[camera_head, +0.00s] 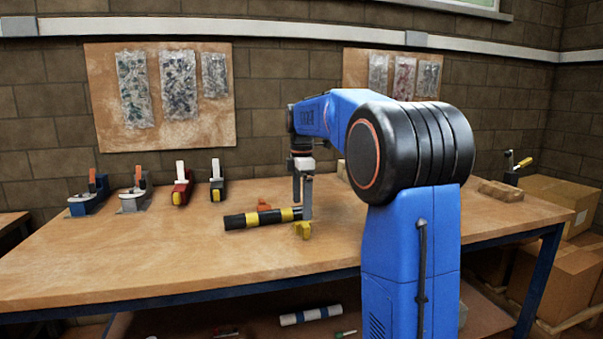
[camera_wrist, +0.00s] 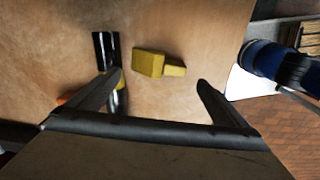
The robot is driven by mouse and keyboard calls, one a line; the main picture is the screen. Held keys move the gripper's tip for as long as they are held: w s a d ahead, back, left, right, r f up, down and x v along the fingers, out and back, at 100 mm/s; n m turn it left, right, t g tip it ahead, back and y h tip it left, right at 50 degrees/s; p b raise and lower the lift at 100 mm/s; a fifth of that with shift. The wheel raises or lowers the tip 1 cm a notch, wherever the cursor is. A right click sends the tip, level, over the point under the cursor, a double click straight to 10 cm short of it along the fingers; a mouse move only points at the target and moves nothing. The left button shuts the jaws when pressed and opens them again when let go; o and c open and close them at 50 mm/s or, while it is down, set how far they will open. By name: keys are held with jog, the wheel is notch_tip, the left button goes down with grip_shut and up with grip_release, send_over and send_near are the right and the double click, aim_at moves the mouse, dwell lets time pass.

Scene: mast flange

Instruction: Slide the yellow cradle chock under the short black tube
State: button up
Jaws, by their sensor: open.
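The short black tube (camera_head: 262,218) with yellow bands lies on the wooden bench in the head view. In the wrist view the tube (camera_wrist: 106,48) stands upright in the picture, partly hidden by my left finger. The yellow cradle chock (camera_head: 303,231) sits on the bench near the tube's right end. In the wrist view the chock (camera_wrist: 149,63) is a block with a narrower tab pointing right, with a small gap to the tube. My gripper (camera_head: 303,198) points down above the chock. Its fingers (camera_wrist: 160,77) are open and empty, with the chock showing between them.
An orange piece (camera_head: 264,204) lies just behind the tube. Several clamp-like tools (camera_head: 180,186) stand along the bench's back left. A tan block (camera_head: 500,194) lies on the right. The bench (camera_head: 130,262) is clear at front left. Cardboard boxes (camera_head: 550,270) stand right of it.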

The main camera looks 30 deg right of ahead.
notch_tip(320, 180, up, 11)
jog(key=shift+f, duration=0.2)
dwell(0.5)
